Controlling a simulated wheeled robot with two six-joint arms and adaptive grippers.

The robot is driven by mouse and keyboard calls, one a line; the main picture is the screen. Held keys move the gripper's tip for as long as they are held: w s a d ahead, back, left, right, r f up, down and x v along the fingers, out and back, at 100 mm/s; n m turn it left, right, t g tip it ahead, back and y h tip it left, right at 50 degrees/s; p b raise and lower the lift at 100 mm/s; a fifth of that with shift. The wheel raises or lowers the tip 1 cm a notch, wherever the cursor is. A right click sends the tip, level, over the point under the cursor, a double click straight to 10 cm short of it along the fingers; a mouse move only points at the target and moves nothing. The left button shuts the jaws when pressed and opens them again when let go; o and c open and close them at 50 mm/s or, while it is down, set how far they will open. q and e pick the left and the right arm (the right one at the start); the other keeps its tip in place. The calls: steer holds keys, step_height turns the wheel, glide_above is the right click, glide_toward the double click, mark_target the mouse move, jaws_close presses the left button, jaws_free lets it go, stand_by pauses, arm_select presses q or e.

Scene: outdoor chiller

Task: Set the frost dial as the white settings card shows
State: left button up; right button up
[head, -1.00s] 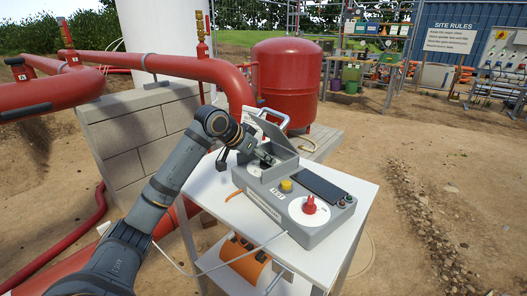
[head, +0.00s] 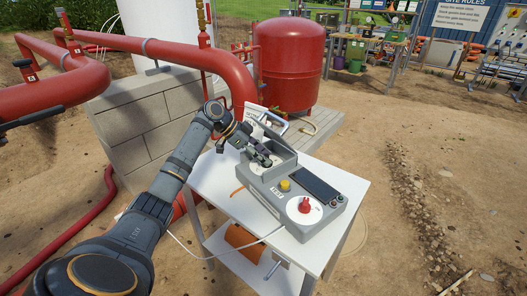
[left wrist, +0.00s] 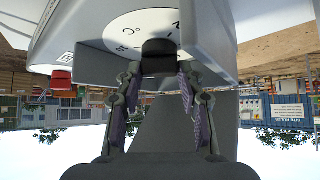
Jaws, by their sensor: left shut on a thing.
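The grey control box (head: 327,215) stands on a white cart. My left gripper (head: 266,161) reaches into its back left compartment, beside a raised grey lid (head: 284,150), and hides the frost dial in the head view. In the left wrist view the frost dial's black knob (left wrist: 158,48) sits between the fingertips of my left gripper (left wrist: 158,72), which is shut on it. The white dial face (left wrist: 120,32) behind it bears dark marks, partly hidden. A small white card (head: 254,112) shows behind the box; its print is unreadable. My right gripper is out of view.
The box also carries a red knob (head: 304,205) on a white disc, a yellow button (head: 285,184) and a dark display (head: 315,187). The cart top (head: 357,187) has a bare strip at right. Red pipes (head: 180,62) and a block wall (head: 140,120) stand behind my left arm.

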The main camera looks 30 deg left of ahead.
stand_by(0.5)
arm_select(q)
steer(key=o, duration=1.2)
steer(key=shift+s+a+r, duration=0.15)
steer(key=shift+a+r, duration=0.05)
steer(key=shift+r, duration=0.05)
steer(key=v, duration=1.1)
steer(key=shift+a+r, duration=0.15)
